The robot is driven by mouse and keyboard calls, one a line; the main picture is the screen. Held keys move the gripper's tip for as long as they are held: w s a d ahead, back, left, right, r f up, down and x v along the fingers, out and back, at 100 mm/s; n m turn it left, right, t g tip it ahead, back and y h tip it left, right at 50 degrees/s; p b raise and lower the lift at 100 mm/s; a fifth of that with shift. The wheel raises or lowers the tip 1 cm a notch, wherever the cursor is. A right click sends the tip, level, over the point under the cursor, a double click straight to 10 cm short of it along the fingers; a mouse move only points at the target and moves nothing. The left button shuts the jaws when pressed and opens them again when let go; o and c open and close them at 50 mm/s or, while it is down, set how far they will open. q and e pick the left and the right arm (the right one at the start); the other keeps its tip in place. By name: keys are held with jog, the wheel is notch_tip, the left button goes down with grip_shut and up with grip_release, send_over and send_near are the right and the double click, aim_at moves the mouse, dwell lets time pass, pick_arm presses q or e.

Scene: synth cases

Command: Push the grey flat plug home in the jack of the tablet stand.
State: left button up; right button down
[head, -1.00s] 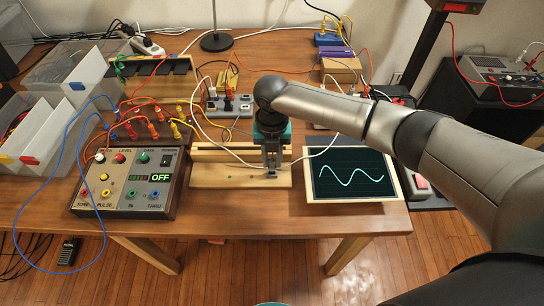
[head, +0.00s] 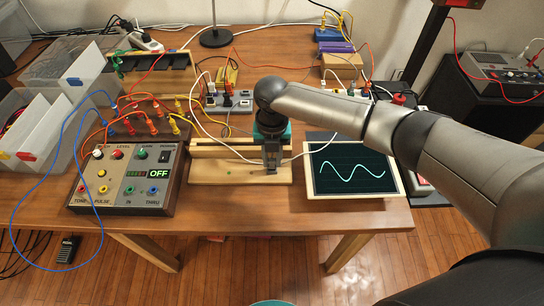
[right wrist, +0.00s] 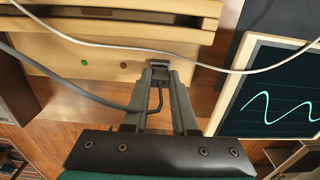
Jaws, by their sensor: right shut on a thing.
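The wooden tablet stand (head: 220,172) lies near the table's front edge, with slotted rails at its back and a small green dot on its face. It also shows in the right wrist view (right wrist: 105,70). My right gripper (head: 271,167) is over the stand's right part. In the right wrist view its fingertips (right wrist: 160,68) are shut on the grey flat plug (right wrist: 158,77), close against the stand's face. A grey cable (right wrist: 85,94) loops from the plug to the left. The jack is hidden by the fingertips; I cannot tell how deep the plug sits. My left gripper is out of view.
A screen with a green wave (head: 350,170) lies right of the stand. A control box (head: 128,180) with knobs stands to the left. A white cable (right wrist: 110,43) crosses the stand near my gripper. A power strip (head: 230,103) and leads lie behind.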

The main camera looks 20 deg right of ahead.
aim_at(272, 160)
jog(key=shift+f, duration=0.3)
jog(key=c, duration=0.6)
grip_release()
jog(key=shift+r, duration=0.1)
notch_tip(272, 160, up, 15)
jog(key=p, duration=0.3)
jog(key=shift+r, duration=0.1)
